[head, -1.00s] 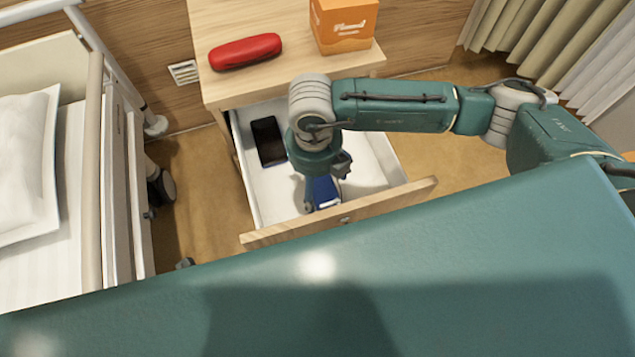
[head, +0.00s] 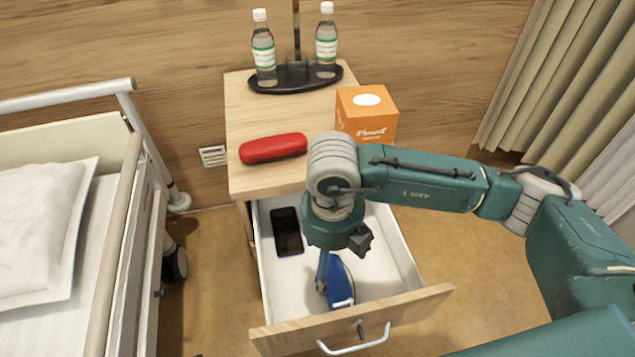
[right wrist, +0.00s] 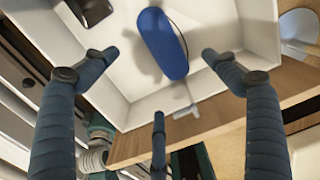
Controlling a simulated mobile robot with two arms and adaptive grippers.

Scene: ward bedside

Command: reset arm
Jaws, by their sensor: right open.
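My right gripper (head: 324,284) hangs over the open drawer, its fingers pointing down and partly hidden by its own wrist in the head view. In the right wrist view its fingers (right wrist: 158,58) are spread wide with nothing between them. A long blue object (head: 341,284) with a pale part at its near end lies in the drawer beside the fingers. It shows as a smooth blue oval (right wrist: 162,42) beyond the fingertips in the right wrist view. My left gripper is not in view.
The drawer (head: 405,245) also holds a dark phone (head: 287,232). On the bedside cabinet (head: 240,105) are a red case (head: 273,148), an orange box (head: 367,115) and a black tray (head: 293,82) with two bottles. A bed (head: 90,255) stands at left, curtains (head: 545,75) at right.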

